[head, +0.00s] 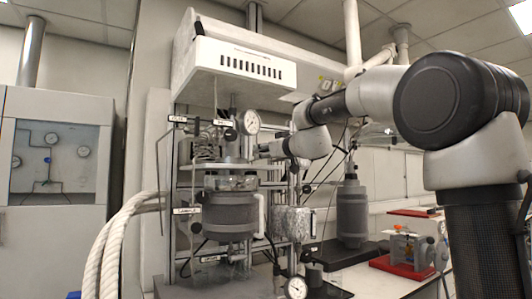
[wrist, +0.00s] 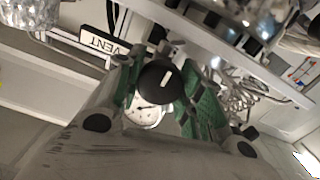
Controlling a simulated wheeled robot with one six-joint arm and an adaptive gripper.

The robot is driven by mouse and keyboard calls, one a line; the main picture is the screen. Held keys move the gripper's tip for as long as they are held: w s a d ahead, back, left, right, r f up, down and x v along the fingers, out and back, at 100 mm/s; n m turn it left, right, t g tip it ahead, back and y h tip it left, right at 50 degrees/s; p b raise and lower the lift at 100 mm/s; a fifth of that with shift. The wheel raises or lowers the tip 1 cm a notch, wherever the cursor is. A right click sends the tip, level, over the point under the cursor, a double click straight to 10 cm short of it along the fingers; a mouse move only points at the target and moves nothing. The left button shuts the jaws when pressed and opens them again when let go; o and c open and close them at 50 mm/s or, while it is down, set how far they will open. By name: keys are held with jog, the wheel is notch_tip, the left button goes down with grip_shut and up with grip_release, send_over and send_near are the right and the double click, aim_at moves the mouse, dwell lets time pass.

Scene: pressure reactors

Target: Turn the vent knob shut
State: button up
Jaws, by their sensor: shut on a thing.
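The vent knob (wrist: 158,84) is round and black with a white line mark, and it sits between my fingers in the wrist view. A black-and-white label reading VENT (wrist: 104,44) is beside it. My gripper (wrist: 166,90) has green-padded fingers, one on each side of the knob, shut on it. In the head view my gripper (head: 264,150) reaches from the right to the reactor frame, just right of the upper pressure gauge (head: 250,122). The knob cannot be made out there. A dial gauge (wrist: 147,113) shows behind the knob in the wrist view, partly covered.
The reactor vessel (head: 230,212) stands below my gripper, with a white housing (head: 238,65) above it. A lower gauge (head: 297,287), a grey cylinder (head: 351,212) and a red tray (head: 404,266) are to the right. White hoses (head: 112,240) hang at left.

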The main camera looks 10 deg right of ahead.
jog(key=m, duration=0.4)
jog(key=shift+m, duration=0.3)
jog(key=m, duration=0.4)
jog(key=shift+m, duration=0.3)
jog(key=m, duration=0.4)
jog(key=shift+m, duration=2.4)
jog(key=o, duration=1)
jog(key=shift+d, duration=0.1)
jog(key=shift+o, duration=0.2)
